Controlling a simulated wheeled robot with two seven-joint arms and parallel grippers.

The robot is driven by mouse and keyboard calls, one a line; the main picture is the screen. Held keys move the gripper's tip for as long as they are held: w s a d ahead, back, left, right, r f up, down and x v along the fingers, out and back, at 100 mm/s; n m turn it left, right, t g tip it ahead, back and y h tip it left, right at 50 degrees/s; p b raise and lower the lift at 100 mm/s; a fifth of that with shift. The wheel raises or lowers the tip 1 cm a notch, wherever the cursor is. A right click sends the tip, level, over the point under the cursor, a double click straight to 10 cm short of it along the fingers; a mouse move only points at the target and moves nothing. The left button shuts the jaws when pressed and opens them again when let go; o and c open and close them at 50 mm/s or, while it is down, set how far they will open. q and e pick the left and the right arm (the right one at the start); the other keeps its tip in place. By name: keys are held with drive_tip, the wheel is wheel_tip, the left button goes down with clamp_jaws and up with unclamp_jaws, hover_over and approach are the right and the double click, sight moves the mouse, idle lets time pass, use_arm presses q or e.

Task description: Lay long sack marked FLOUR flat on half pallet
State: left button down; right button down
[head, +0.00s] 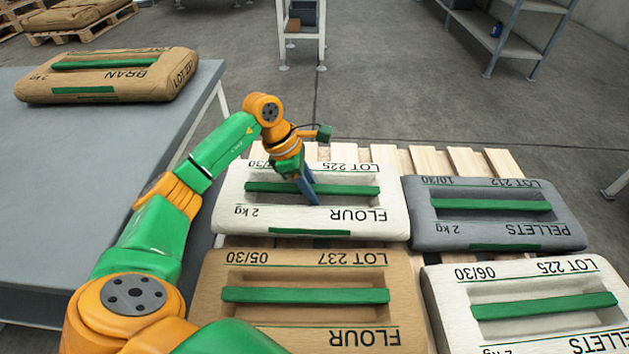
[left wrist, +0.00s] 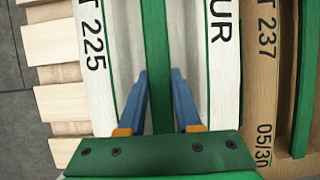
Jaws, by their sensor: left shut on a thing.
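A white sack marked FLOUR, LOT 225 (head: 350,222) lies level at the far left of the wooden half pallet (head: 470,160); I cannot tell if it is slightly raised. My left gripper (head: 309,200) points down at its green handle bar (head: 350,190) and is shut on it. In the left wrist view, the blue fingers (left wrist: 160,80) stand on either side of the green bar (left wrist: 155,40). A brown sack marked FLOUR, LOT 237 (head: 300,258) lies nearer on the pallet. My right gripper is not in view.
A grey PELLETS sack (head: 492,226) and a white PELLETS sack (head: 545,290) lie on the pallet's right side. A brown BRAN sack (head: 150,84) lies on the grey table (head: 60,160) at left. Bare slats show along the pallet's far edge. Shelving (head: 500,40) stands behind.

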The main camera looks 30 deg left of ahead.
use_arm(q)
wheel_tip(320, 180, down, 3)
drive_tip(key=shift+f+b, duration=0.1)
drive_tip(key=shift+b, duration=0.3)
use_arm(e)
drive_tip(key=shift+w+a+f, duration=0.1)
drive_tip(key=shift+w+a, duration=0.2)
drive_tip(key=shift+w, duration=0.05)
use_arm(q)
drive_tip(key=c, duration=0.6)
unclamp_jaws()
drive_tip(key=shift+s+d, duration=0.1)
drive_tip(key=shift+s, duration=0.05)
drive_tip(key=p+v, duration=0.2)
drive_tip(key=v, duration=1)
drive_tip(key=shift+p, duration=0.35)
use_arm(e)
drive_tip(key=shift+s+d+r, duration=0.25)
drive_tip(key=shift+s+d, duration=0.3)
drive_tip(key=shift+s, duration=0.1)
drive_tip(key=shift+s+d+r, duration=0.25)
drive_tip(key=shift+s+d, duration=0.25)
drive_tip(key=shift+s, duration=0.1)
